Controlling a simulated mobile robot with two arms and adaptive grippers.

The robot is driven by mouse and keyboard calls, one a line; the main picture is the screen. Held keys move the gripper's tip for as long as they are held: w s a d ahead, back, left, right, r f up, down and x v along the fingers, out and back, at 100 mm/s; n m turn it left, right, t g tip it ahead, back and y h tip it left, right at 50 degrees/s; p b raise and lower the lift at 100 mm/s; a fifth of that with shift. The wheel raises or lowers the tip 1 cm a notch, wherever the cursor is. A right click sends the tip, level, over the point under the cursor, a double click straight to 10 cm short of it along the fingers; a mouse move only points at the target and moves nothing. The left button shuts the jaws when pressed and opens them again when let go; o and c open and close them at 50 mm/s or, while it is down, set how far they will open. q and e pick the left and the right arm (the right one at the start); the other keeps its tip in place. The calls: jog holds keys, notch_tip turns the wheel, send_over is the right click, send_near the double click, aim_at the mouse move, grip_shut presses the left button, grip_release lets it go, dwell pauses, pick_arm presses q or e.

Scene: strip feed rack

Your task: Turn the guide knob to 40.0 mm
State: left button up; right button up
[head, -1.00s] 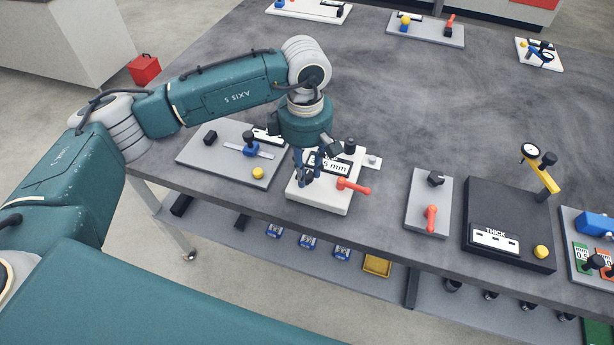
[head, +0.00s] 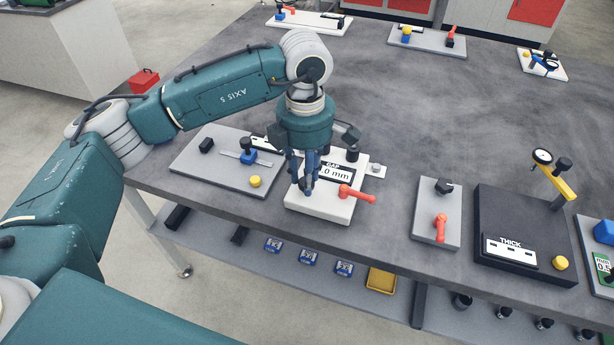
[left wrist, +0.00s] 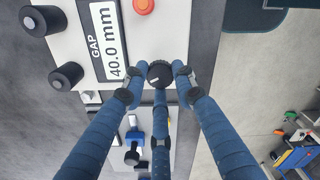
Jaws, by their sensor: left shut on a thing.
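The guide knob (left wrist: 160,74) is black with a white mark, on a white block (head: 325,208). The fingers of my left gripper (left wrist: 160,78) are closed around the knob; it also shows in the head view (head: 304,188), where the fingers hide the knob. The display (left wrist: 104,42) beside the knob is headed GAP and reads 40.0 mm. In the head view the display (head: 338,173) is partly covered by the fingers. My right gripper is not in view.
A red lever (head: 357,194) sits on the same block, right of my fingers. Two black posts (left wrist: 54,48) stand past the display. A grey plate (head: 215,170) with a blue slider is on the left, another grey plate (head: 434,226) on the right.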

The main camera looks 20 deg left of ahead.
aim_at(302, 182)
pick_arm(q)
jog(key=shift+a, duration=0.2)
jog(key=o, duration=0.9)
jog(key=shift+o, duration=1.2)
jog(key=shift+a, duration=0.1)
jog(key=shift+s, duration=0.15)
jog(key=shift+r, duration=0.2)
notch_tip(302, 182, up, 12)
jog(key=shift+f, duration=0.15)
jog(key=shift+f, duration=0.1)
